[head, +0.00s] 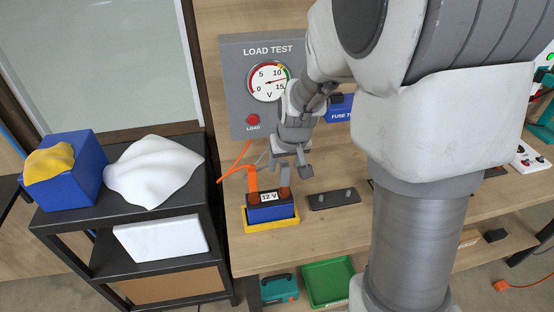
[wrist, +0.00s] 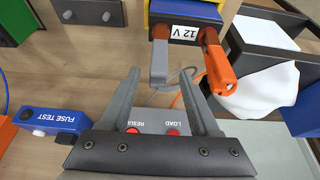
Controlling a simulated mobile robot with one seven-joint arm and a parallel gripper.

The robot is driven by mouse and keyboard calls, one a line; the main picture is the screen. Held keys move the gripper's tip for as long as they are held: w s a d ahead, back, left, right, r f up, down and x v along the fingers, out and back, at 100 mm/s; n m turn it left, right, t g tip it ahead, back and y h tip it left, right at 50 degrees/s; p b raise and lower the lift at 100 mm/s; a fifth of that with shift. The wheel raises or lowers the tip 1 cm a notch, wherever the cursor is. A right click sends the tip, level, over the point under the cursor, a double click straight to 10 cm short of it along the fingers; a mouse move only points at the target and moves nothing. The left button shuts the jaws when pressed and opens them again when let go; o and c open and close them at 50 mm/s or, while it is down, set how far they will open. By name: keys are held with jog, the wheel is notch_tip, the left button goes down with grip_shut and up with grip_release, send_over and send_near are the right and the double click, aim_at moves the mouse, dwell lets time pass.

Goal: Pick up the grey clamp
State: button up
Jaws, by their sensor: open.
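The grey clamp (wrist: 159,62) stands on one terminal of the 12 V battery (wrist: 186,14). In the head view the grey clamp (head: 285,174) rises from the battery (head: 270,213), partly hard to separate from my fingers. An orange clamp (wrist: 217,62) is on the other terminal, and it also shows in the head view (head: 252,178). My gripper (wrist: 161,72) is open and empty. Its fingertips lie on either side of the grey clamp's near end in the wrist view. I cannot tell whether they touch it. In the head view my gripper (head: 291,165) is just above the battery.
The load test panel (head: 240,75) stands behind the battery, with grey and orange cables near it. A dark plate with studs (head: 333,199) lies to the battery's right. A black cart (head: 75,228) with a white cloth (head: 153,170) and blue box (head: 70,190) stands left.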

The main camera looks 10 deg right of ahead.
aim_at(285, 179)
jog(key=x, duration=0.5)
jog(key=shift+d, duration=0.1)
grip_shut()
dwell(1.3)
